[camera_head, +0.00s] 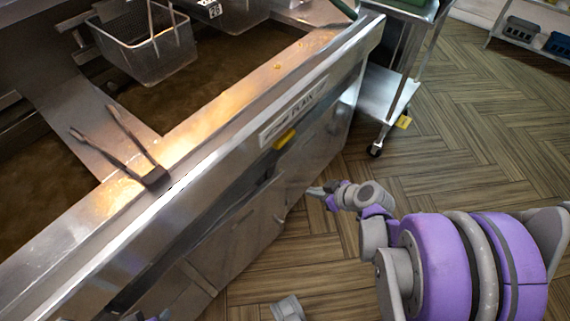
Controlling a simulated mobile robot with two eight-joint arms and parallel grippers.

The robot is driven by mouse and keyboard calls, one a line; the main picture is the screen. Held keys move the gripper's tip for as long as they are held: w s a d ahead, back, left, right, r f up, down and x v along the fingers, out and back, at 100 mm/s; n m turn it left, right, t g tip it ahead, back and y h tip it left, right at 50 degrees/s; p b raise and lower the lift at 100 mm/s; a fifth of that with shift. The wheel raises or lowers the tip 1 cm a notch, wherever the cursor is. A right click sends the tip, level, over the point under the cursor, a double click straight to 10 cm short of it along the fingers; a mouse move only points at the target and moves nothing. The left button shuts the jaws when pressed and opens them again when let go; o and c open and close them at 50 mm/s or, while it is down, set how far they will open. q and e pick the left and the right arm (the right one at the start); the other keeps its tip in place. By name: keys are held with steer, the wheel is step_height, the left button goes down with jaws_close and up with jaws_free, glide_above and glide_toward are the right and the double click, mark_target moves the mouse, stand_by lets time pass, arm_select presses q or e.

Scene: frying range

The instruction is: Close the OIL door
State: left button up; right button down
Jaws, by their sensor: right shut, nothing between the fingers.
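The steel fryer cabinet fills the left and middle of the head view. Low on its front is a steel door panel (238,238), seen steeply from above. Its top edge seems to stand out from the cabinet face, so it looks at least partly open, but the angle hides how far. No OIL lettering is legible on it. My right gripper (318,191) is shut and empty, just right of the door panel's far end and in front of the cabinet face. I cannot tell whether it touches the door. My left gripper does not show clearly.
A label plate (293,112) and a yellow tag (285,139) are on the fryer's front. A fry basket (150,55) and tongs (125,150) are on top. A wheeled steel cart (385,95) stands beyond the fryer's far end. The wooden floor (470,130) at right is clear.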

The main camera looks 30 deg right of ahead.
mark_target(276, 174)
steer(key=shift+m, duration=0.3)
steer(key=b+x, duration=0.1)
steer(key=x, duration=0.2)
steer(key=w+r+b+x, duration=0.1)
steer(key=x, duration=0.3)
steer(key=a+b+x, duration=0.1)
steer(key=x, duration=0.3)
steer(key=shift+w+r+b, duration=0.2)
steer(key=shift+w+b, duration=0.15)
steer(key=shift+w, duration=0.05)
steer(key=shift+w+a, duration=0.15)
steer(key=shift+w, duration=0.5)
steer(key=shift+r, duration=0.1)
steer(key=shift+n+y, duration=0.6)
steer(key=shift+y, duration=0.1)
steer(key=w, duration=0.2)
steer(key=w+a, duration=0.1)
steer(key=w, duration=0.1)
steer(key=shift+w, duration=0.15)
steer(key=shift+w+p, duration=0.3)
steer(key=shift+r, duration=0.1)
steer(key=shift+a, duration=0.1)
